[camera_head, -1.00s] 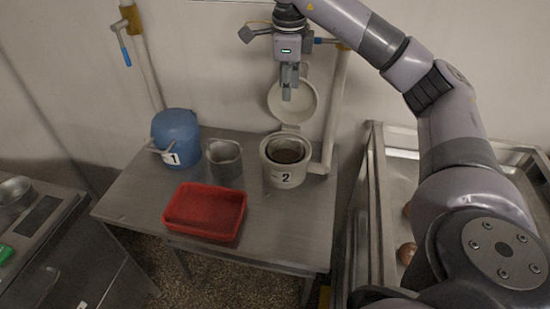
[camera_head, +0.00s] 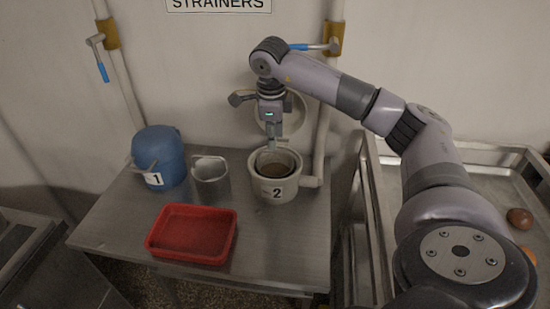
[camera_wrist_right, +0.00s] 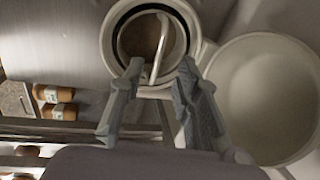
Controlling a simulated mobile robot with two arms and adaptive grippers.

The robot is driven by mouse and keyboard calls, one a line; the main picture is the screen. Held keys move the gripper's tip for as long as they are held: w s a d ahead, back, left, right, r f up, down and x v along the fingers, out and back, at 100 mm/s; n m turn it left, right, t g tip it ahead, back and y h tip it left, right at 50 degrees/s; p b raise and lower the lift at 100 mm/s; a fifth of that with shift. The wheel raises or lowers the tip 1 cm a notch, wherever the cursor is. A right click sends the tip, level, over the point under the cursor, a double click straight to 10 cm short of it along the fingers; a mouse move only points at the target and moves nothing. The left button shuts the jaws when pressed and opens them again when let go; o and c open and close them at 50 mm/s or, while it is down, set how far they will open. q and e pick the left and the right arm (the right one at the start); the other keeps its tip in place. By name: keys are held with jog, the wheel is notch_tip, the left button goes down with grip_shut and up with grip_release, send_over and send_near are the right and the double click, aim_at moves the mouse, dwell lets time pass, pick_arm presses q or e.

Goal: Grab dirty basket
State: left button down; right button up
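The dirty basket (camera_head: 274,170) sits inside the white strainer pot marked 2 (camera_head: 272,191), with dark brown contents. In the right wrist view the basket (camera_wrist_right: 137,37) shows inside the pot's rim (camera_wrist_right: 106,41), and a thin pale handle (camera_wrist_right: 163,45) arches over it. My right gripper (camera_head: 272,145) is above the pot, pointing down. In the right wrist view its fingers (camera_wrist_right: 157,90) are apart, with the handle's lower end showing between them. I cannot tell whether they touch it. My left gripper is out of view.
The pot's open white lid (camera_head: 293,107) stands behind my gripper; it also shows in the wrist view (camera_wrist_right: 262,100). A grey metal basket (camera_head: 210,182), the blue strainer marked 1 (camera_head: 160,157) and a red tray (camera_head: 151,241) share the steel table. A steel sink (camera_head: 480,180) is at right.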

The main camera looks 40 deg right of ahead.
aim_at(274, 152)
jog(key=f, duration=0.1)
jog(key=f+p, duration=0.1)
jog(key=f, duration=0.1)
jog(key=d+f+p, duration=0.1)
jog(key=f, duration=0.1)
jog(key=shift+w+f, duration=0.2)
jog(key=shift+f, duration=0.55)
grip_shut()
jog(key=shift+w+r, duration=0.1)
